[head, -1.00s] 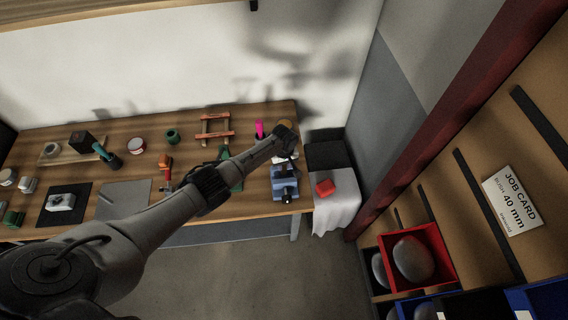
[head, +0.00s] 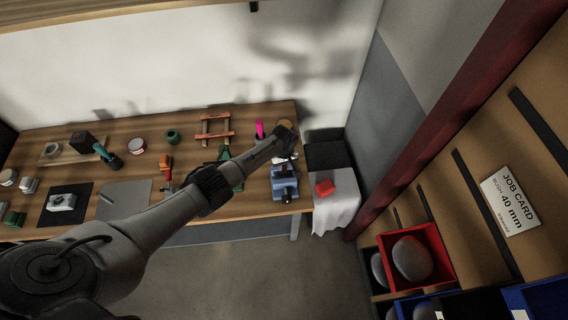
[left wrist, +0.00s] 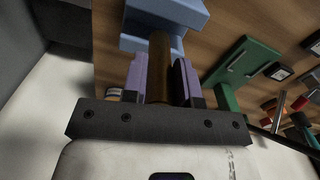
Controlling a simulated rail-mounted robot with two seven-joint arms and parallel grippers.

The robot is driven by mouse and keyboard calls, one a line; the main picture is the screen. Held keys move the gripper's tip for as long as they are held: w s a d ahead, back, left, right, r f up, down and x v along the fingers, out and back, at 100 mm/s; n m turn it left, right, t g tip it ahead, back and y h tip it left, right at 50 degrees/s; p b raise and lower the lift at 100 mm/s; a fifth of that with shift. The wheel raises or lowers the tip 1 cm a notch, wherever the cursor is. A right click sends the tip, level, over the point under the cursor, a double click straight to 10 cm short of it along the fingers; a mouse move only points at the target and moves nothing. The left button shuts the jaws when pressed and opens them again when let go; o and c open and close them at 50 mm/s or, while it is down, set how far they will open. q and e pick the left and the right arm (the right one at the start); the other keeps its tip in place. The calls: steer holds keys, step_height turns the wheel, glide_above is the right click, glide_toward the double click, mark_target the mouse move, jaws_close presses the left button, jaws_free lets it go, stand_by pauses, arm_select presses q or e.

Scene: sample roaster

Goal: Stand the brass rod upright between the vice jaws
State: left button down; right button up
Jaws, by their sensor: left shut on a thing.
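My left gripper (left wrist: 160,82) is shut on the brass rod (left wrist: 159,55), which shows as a brown-gold bar between its two fingers in the left wrist view. The rod's far end overlaps the blue vice (left wrist: 172,12) there; I cannot tell whether it is between the jaws or only in front of them. In the head view the blue vice (head: 285,188) stands at the right end of the bench, and my left wrist hangs just behind it. The rod and fingertips are not clear in the head view. My right gripper is out of view.
Left of the vice on the bench (head: 245,203) are a green item (head: 225,153), a red-handled tool (head: 166,163) and a wooden frame (head: 215,128). A pink item (head: 259,128) stands behind my wrist. A cloth-covered stand with a red block (head: 325,187) is at right.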

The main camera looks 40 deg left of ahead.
mark_target(284, 171)
arm_select(q)
steer(key=shift+f+b, duration=0.35)
steer(key=shift+b, duration=0.05)
steer(key=shift+f+b, duration=0.3)
steer(key=shift+f, duration=0.05)
steer(key=shift+f, duration=0.15)
steer(key=shift+f+b, duration=0.85)
steer(key=shift+f, duration=0.05)
steer(key=shift+f+b, duration=0.4)
steer(key=shift+f, duration=0.3)
steer(key=shift+f+b, duration=0.55)
steer(key=shift+b, duration=0.15)
steer(key=shift+r, duration=0.2)
